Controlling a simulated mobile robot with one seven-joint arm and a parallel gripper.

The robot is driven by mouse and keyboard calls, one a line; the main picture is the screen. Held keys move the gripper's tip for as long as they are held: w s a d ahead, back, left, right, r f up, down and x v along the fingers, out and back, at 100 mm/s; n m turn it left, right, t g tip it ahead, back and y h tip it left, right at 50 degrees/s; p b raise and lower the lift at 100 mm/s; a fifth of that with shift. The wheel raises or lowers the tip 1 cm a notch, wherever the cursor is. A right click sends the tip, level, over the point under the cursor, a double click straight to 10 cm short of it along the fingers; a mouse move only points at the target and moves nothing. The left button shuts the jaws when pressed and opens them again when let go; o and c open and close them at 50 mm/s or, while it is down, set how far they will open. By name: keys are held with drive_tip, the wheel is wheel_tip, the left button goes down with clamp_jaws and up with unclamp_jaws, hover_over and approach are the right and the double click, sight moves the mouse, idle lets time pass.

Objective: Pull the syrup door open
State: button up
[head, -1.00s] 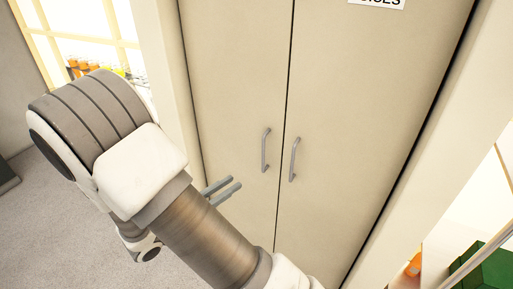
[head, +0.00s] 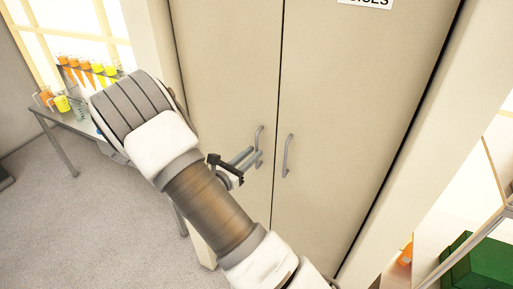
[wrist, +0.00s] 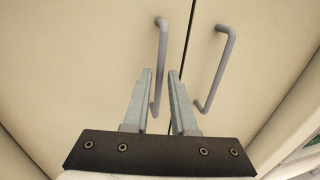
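A tall beige cabinet has two closed doors, a left door (head: 225,70) and a right door (head: 345,110), meeting at a dark seam. Each has a grey bar handle: the left handle (head: 260,133) and the right handle (head: 288,157). No syrup label shows. My gripper (head: 256,157) is at the lower part of the left handle. In the wrist view, my gripper (wrist: 160,72) has its fingers apart, and the left handle (wrist: 162,50) lines up between them. I cannot tell whether the fingers touch it. The right handle (wrist: 223,65) is clear to the right.
A partly cut-off sign (head: 365,2) on the right door ends in "ICES". At the left, a table (head: 62,152) holds tubes and beakers of orange and yellow liquid. A green box (head: 485,262) and an orange item (head: 405,254) sit at the lower right. Open floor lies left.

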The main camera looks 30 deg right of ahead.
drive_tip(key=shift+x, duration=1.35)
clamp_jaws()
idle(0.4)
